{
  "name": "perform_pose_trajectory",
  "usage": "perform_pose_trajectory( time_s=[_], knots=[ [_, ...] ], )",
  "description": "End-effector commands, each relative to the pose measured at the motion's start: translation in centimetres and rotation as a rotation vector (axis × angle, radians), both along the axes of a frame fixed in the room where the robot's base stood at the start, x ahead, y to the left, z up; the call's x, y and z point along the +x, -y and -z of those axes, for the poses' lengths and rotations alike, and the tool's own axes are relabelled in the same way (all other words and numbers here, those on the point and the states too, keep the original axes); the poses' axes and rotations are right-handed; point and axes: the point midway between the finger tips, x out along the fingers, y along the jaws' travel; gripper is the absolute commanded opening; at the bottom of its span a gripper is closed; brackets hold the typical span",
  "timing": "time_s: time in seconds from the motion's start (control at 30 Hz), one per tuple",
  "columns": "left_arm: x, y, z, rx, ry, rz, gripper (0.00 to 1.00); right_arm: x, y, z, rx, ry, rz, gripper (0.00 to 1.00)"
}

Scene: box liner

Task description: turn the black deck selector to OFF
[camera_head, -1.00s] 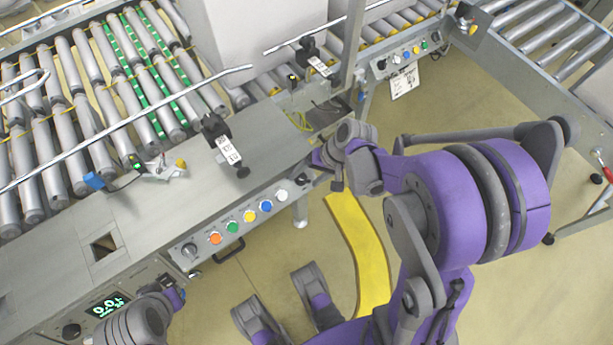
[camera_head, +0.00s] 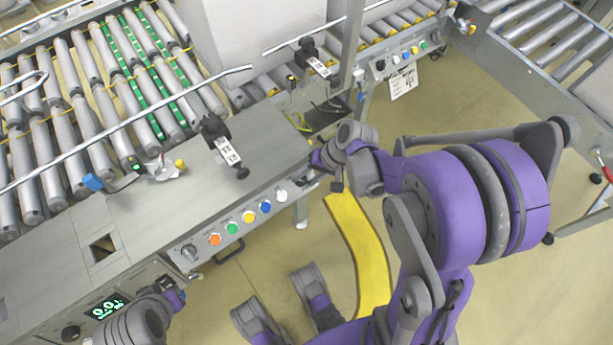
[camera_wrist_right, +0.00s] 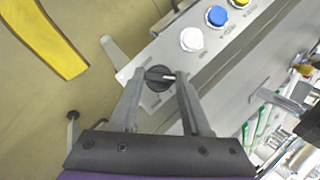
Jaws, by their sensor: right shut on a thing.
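The black deck selector (camera_wrist_right: 159,78) is a round knob with a pale pointer line, at the end of the button panel (camera_wrist_right: 222,48) beside the white button (camera_wrist_right: 192,39). In the right wrist view the pointer lies roughly crosswise between the fingers. My right gripper (camera_wrist_right: 160,82) is shut on the selector, one finger on each side. In the head view my right gripper (camera_head: 315,166) is at the right end of the panel and hides most of the selector. I cannot read the OFF mark. My left gripper (camera_head: 172,293) is near the lower-left panel; its fingers are unclear.
The panel also has blue (camera_head: 265,206), yellow, green and orange buttons and another black knob (camera_head: 190,252) at its left end. A grey deck (camera_head: 180,205) and roller conveyor (camera_head: 70,140) lie behind. A large box (camera_head: 260,40) stands at the back. Yellow floor marking (camera_head: 360,255) lies below.

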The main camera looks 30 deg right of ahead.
Motion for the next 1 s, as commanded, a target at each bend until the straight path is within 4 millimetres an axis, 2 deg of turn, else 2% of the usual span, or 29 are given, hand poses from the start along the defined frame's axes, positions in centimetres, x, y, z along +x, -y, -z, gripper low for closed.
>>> perform_pose_trajectory(
  time_s=[1.0],
  knots=[
    [0.5,0.0,4.3,0.0,-0.014,0.0,0.0,-0.4,0.4,0.5,0.455,-0.035,0.52,0.0]
  ],
)
